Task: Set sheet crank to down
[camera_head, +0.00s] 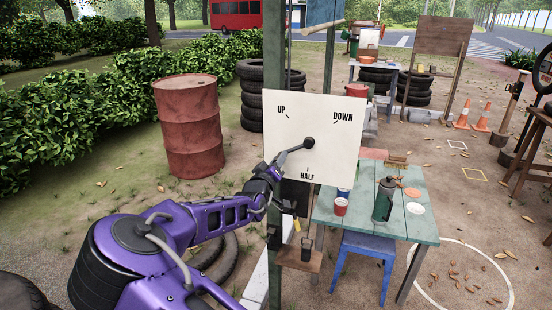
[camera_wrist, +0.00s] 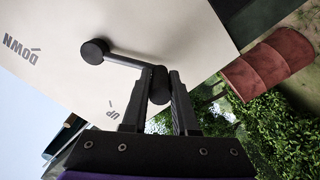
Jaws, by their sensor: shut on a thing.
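The sheet crank is a dark lever on a white square panel (camera_head: 335,165) marked UP, DOWN and HALF. Its round hub (camera_head: 309,143) sits near the panel's middle. The crank arm (camera_head: 291,152) points left and slightly down in the head view, between the UP and HALF marks. In the wrist view the crank arm (camera_wrist: 128,61) runs from the hub (camera_wrist: 95,51) to a dark knob (camera_wrist: 160,86). My gripper (camera_wrist: 161,88) is shut on this knob, one finger on each side. In the head view my gripper (camera_head: 271,169) is at the panel's left edge.
A green post (camera_head: 275,60) stands behind the panel. A green table (camera_head: 410,228) with a dark flask (camera_head: 384,200) and a red cup (camera_head: 340,207) is at lower right, with a blue stool (camera_head: 367,246) by it. A rusty barrel (camera_head: 189,125) stands at left.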

